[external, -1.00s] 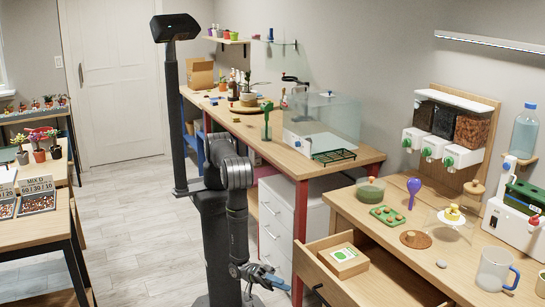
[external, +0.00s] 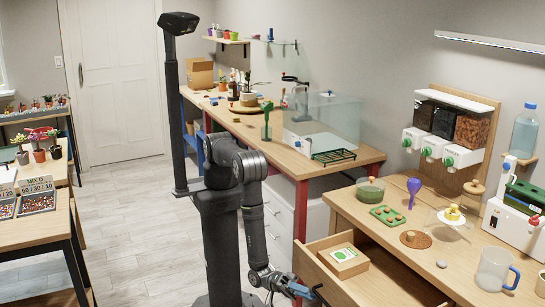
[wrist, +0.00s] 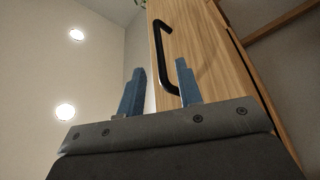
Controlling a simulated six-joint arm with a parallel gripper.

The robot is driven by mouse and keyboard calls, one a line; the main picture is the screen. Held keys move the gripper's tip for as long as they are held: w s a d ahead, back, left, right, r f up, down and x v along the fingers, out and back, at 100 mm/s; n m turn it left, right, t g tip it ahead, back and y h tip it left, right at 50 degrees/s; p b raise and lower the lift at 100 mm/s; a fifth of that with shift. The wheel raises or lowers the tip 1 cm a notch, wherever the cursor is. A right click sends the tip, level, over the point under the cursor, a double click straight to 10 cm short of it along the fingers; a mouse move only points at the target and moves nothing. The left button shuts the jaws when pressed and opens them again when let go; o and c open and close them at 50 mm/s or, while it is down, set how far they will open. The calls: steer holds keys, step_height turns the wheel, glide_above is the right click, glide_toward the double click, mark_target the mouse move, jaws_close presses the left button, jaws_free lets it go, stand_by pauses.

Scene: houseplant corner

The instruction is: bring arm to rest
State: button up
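My gripper (external: 302,291) is low in front of the open wooden drawer (external: 317,270), at the bottom of the external view. In the wrist view its two blue fingers (wrist: 160,80) stand apart with nothing between them. The black drawer handle (wrist: 166,58) shows beyond the fingertips in the wrist view; the fingers look apart from it, though the exact distance is hard to tell. My arm is bent, with the forearm hanging down beside the bench.
The drawer holds a green and white seed packet box (external: 345,260). The right bench (external: 440,255) carries a glass mug (external: 494,270), a green tray (external: 387,215) and a purple scoop (external: 413,190). The floor (external: 130,230) on the left is clear.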

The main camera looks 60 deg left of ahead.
mark_target(322, 297)
steer(key=x, duration=0.6)
steer(key=shift+w+d, duration=0.15)
steer(key=shift+d, duration=0.2)
steer(key=shift+a, duration=0.1)
steer(key=v, duration=1.7)
steer(key=shift+a, duration=0.15)
steer(key=shift+x, duration=8.8)
steer(key=shift+a, duration=0.1)
steer(key=shift+o, duration=0.2)
